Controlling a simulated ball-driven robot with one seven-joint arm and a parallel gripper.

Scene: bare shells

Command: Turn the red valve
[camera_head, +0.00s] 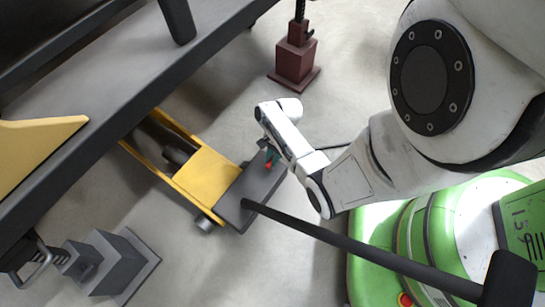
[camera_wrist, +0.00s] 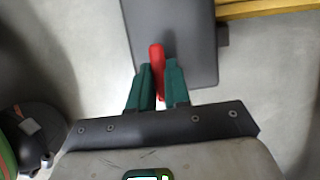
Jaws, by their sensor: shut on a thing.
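The red valve (camera_wrist: 157,60) shows in the wrist view as a red bar between the two green fingers of my gripper (camera_wrist: 158,80). The fingers are shut on it, and its lower part is partly hidden between them. In the head view the red valve (camera_head: 269,164) is a small red spot at the dark grey plate, mostly hidden by my gripper (camera_head: 269,155). My gripper reaches down to it from the right.
A yellow jack (camera_head: 207,172) with a dark plate (camera_head: 240,212) and a long black handle (camera_head: 340,241) lies around the valve. A dark red stand (camera_head: 295,62) is behind, a grey stand (camera_head: 118,262) at lower left. A dark beam (camera_head: 130,75) crosses the upper left.

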